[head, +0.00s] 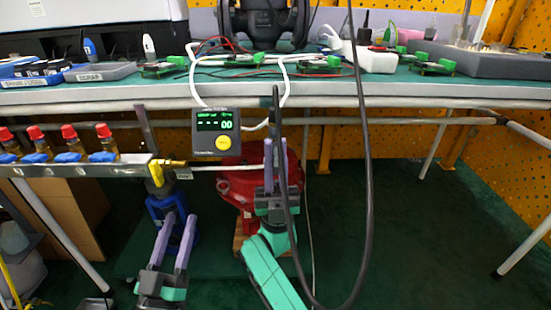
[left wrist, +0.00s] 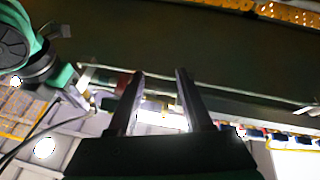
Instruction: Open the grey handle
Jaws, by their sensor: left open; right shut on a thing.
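A grey handle (head: 147,130) stands nearly upright above the yellow fitting (head: 157,171) at the right end of the manifold rail (head: 90,168). My left gripper (head: 180,218) is open and empty, below and slightly right of the handle, apart from it. In the left wrist view its two fingers (left wrist: 160,75) are spread with nothing visible between them, and I cannot clearly pick out the handle there. My right gripper (head: 275,145) is shut on the black cable (head: 276,100), near its upright end, in front of the red device.
A small display box (head: 216,132) hangs at the table's front edge (head: 300,97). The rail carries several red-capped fittings (head: 69,133). A red device (head: 240,180) and a blue device (head: 185,232) stand under the table. The cable loops right of my right gripper.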

